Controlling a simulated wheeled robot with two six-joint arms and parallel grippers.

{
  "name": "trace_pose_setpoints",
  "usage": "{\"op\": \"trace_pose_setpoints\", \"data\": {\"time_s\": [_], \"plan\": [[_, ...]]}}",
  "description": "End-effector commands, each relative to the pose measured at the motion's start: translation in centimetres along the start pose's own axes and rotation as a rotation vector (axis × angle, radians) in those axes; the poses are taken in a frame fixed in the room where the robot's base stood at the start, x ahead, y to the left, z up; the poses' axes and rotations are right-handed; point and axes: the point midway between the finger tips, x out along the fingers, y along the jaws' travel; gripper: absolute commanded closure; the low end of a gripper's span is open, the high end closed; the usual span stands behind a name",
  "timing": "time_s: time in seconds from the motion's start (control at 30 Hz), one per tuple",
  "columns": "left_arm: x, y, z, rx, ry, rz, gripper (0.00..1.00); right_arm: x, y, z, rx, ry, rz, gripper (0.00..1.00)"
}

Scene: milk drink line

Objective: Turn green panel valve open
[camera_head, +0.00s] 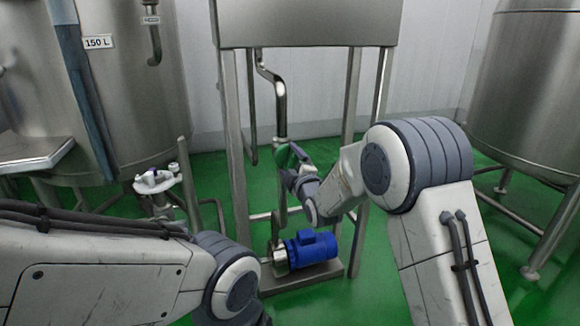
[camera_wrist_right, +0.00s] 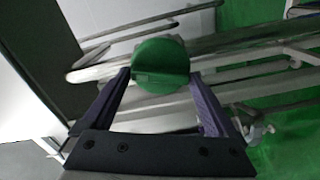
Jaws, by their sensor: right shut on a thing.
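The green valve handle (camera_head: 284,156) sits on a vertical steel pipe (camera_head: 281,105) inside the panel frame. In the right wrist view the green valve (camera_wrist_right: 160,65) is a round green knob with a raised bar across it. My right gripper (camera_head: 290,164) is at the valve in the head view, and its fingers stand on either side of the green knob in the right wrist view. It is shut on the valve.
The steel panel frame (camera_head: 237,150) has upright legs around the pipe. A blue pump motor (camera_head: 311,249) sits low in the frame. A steel tank (camera_head: 140,95) marked 150 L stands left, another tank (camera_head: 530,90) right. Green floor (camera_head: 400,300) is clear at front right.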

Motion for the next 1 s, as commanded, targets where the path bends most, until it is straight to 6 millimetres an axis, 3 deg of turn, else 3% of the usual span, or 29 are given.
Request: {"op": "trace_pose_setpoints", "data": {"time_s": [0.43,1.0], "plan": [[1.3,-0.1,0.1,0.0,0.0,0.0,0.5,0.0,-0.3,0.0,-0.281,0.001,-0.002,0.63],[1.4,-0.1,0.1,0.0,0.0,0.0,0.5,0.0,-0.3,0.0,-0.347,0.002,-0.003,0.63]]}}
